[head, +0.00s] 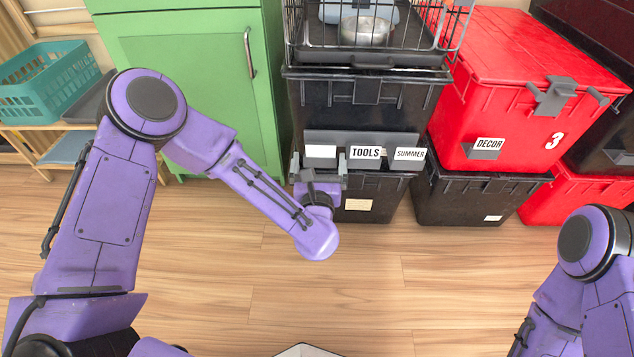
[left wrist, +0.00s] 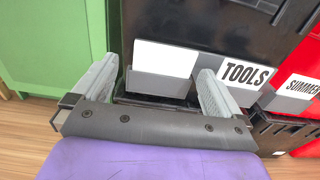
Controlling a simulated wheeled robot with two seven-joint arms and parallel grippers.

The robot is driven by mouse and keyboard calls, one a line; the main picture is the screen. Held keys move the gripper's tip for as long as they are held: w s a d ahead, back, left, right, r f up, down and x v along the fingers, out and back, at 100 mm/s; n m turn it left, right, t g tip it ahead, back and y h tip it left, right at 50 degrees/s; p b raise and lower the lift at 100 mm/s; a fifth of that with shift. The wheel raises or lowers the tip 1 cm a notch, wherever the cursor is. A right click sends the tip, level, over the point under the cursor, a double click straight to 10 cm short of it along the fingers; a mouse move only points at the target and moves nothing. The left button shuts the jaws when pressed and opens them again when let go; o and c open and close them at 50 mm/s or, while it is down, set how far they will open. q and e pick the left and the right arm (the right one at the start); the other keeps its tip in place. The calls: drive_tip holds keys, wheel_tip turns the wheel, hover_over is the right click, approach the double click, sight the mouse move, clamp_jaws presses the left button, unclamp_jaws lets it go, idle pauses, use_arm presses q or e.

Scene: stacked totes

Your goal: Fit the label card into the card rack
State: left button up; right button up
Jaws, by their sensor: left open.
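The grey card rack (head: 334,137) is on the front of a black tote and has several pockets. A blank white label card (head: 320,152) stands in its left pocket, with its upper part showing; it also shows in the left wrist view (left wrist: 165,57). A TOOLS card (head: 365,153) and a SUMMER card (head: 410,154) are in the pockets to the right. My left gripper (head: 320,168) is open in front of the left pocket. In the left wrist view its fingers (left wrist: 157,75) appear on either side of the white card, not closed on it. My right gripper is out of view.
A wire cage with a metal bowl (head: 365,31) sits on top of the black tote (head: 360,90). Red totes (head: 530,50) stand to the right, one with a DECOR card (head: 489,145). A green cabinet (head: 190,60) is to the left. The wooden floor in front is clear.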

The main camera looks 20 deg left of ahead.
use_arm(q)
drive_tip(key=p+v, duration=0.2)
drive_tip(key=v, duration=0.8)
drive_tip(key=shift+s+r, duration=0.2)
drive_tip(key=shift+s, duration=0.05)
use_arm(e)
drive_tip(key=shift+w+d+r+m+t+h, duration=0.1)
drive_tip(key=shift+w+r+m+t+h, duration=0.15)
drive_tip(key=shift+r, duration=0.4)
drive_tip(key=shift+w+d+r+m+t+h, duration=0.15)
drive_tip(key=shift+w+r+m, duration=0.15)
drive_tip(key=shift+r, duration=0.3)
use_arm(q)
drive_tip(key=shift+a, duration=0.1)
